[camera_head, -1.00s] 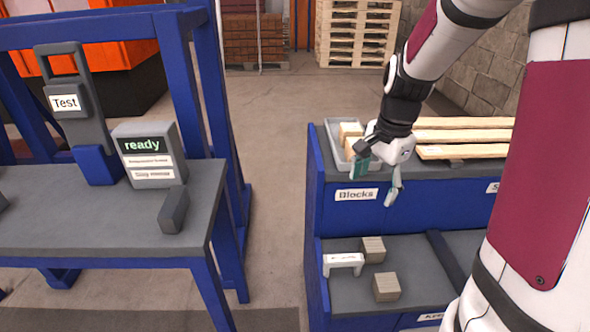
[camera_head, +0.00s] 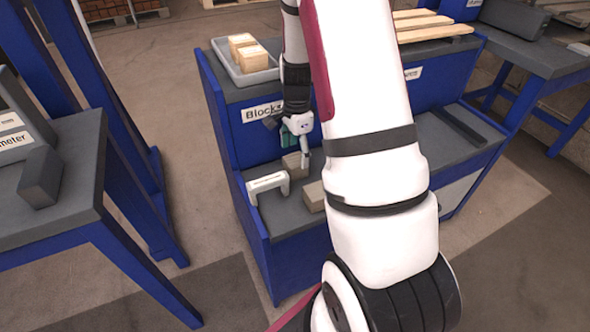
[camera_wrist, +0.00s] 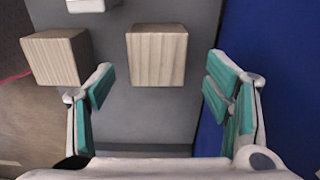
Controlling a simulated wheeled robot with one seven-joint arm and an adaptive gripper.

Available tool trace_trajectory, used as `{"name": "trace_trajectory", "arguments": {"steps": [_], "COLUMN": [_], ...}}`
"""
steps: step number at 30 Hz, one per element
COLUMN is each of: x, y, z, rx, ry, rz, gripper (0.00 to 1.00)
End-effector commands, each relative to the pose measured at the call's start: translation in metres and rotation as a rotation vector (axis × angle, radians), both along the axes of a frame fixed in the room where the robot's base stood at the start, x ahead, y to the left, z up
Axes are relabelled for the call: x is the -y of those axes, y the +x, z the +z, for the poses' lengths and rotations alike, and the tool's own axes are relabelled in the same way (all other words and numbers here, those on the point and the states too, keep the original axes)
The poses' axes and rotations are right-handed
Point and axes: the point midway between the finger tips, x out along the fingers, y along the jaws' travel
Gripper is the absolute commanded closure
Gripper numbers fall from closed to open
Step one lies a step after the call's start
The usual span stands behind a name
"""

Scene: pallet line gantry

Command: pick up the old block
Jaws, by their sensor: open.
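Two greyish, weathered wooden blocks sit on the lower shelf of the blue bench. The rear block (camera_head: 292,163) is just below my gripper (camera_head: 296,146); the front block (camera_head: 312,197) is partly hidden by my arm. In the wrist view the rear block (camera_wrist: 157,55) is centred ahead of my gripper (camera_wrist: 158,90), lined up with the gap between the teal-padded fingers. The front block (camera_wrist: 57,57) is outside the left finger. My gripper is open and empty. I cannot tell its exact height above the shelf.
A white bracket (camera_head: 267,184) stands on the lower shelf, left of the blocks. Above, a grey tray (camera_head: 247,73) holds paler blocks (camera_head: 252,58), and planks (camera_head: 435,32) lie to the right. A blue table (camera_head: 75,165) is at left.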

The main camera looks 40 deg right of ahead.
Motion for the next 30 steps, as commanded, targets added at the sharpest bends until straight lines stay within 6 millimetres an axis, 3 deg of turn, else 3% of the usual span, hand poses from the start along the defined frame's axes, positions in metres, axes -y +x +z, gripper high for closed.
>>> {"name": "trace_trajectory", "arguments": {"steps": [7,16,23,24,26,30], "x": [-0.001,-0.005,-0.005,-0.005,-0.005,-0.005], "y": [-0.001,-0.002,-0.001,-0.001,-0.001,-0.001], "z": [-0.014,-0.054,-0.056,-0.055,-0.055,-0.055], "rx": [0.000,-0.001,0.001,0.001,0.001,0.001], "ry": [0.000,0.001,0.000,0.000,0.000,0.000], "rz": [0.000,0.000,0.000,0.000,0.000,0.000], "gripper": [0.28,0.28,0.28,0.31,0.44,0.76]}}
